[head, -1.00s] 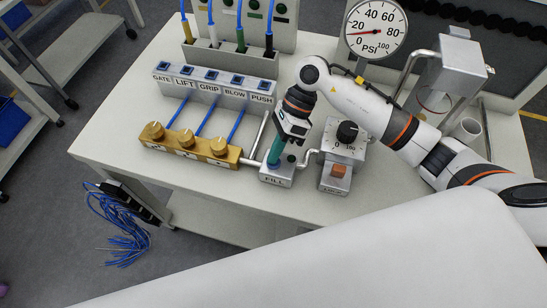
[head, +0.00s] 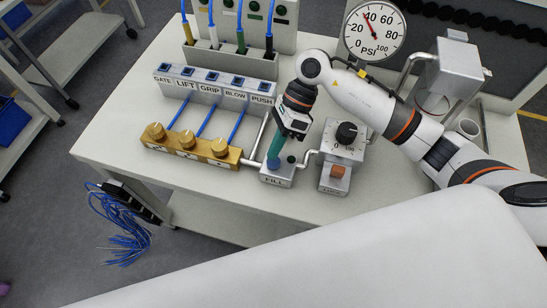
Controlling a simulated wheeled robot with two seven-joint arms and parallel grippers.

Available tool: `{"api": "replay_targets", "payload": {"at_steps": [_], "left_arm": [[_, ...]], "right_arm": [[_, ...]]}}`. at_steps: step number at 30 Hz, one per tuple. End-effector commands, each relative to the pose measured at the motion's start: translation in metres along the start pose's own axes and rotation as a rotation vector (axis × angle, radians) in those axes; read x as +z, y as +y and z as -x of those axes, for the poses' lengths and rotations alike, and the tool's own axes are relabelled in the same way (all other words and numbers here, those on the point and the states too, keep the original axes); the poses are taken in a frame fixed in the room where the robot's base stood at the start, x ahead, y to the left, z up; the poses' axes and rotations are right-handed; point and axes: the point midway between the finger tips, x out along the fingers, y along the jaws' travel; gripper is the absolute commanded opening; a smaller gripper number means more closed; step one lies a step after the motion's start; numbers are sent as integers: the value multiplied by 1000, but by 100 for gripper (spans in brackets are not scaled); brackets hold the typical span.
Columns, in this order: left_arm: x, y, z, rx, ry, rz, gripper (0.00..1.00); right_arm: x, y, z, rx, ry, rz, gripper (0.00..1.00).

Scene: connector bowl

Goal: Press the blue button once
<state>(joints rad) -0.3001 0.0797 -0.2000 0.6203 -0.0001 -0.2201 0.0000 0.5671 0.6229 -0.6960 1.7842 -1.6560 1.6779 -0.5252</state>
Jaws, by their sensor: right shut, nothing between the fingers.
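The small metal box labelled FILL (head: 277,179) stands near the front edge of the white table. A blue button (head: 273,165) shows on its top, partly hidden by my fingers. My right gripper (head: 274,157) points down over it, its teal fingers shut with nothing between them. The fingertips are at the button and appear to touch it; I cannot tell how far it is pushed in. A dark knob (head: 291,159) sits beside it on the box. The pressure gauge (head: 374,31) has its red needle near 40. My left gripper is not in view.
A box with a black dial and orange switch (head: 338,172) stands right of the FILL box. A brass valve block (head: 190,151) and a labelled button row (head: 215,86) stand left. Pipes join the FILL box on both sides. The table front (head: 225,190) is clear.

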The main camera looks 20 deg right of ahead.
Motion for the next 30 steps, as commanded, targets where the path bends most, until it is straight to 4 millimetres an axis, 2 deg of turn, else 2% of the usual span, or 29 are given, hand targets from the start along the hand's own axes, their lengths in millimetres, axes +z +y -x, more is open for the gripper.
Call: {"api": "replay_targets", "payload": {"at_steps": [12, 30], "left_arm": [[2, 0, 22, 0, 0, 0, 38], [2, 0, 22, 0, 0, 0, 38]], "right_arm": [[-18, -18, 34, 1, 0, 2, 0], [-19, -19, 36, 0, 0, 0, 0]]}}
